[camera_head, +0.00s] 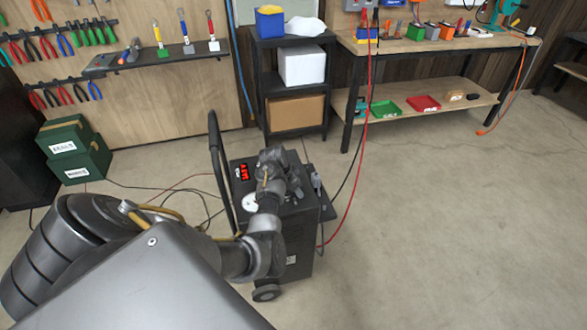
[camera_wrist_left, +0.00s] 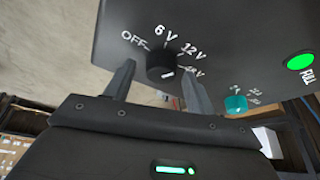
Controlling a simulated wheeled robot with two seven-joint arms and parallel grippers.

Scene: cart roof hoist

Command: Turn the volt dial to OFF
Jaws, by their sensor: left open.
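The volt dial (camera_wrist_left: 157,60) is a round black knob on the dark panel of the cart-like charger (camera_head: 291,232). In the left wrist view, labels OFF, 6 V, 12 V and a partly hidden last one run around it. A white mark on the knob sits at its lower right, away from OFF. My left gripper (camera_wrist_left: 158,72) is open, with one finger on each side of the dial; I cannot tell whether they touch it. In the head view my left gripper (camera_head: 278,163) is over the charger's top and hides the dial. My right gripper is not in view.
A teal knob (camera_wrist_left: 236,103) and a lit green FULL light (camera_wrist_left: 300,61) share the panel. A red display (camera_head: 243,172) and a tall handle (camera_head: 218,165) are at the charger's left. A shelf rack (camera_head: 294,136) stands behind. Floor to the right is clear, apart from cables.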

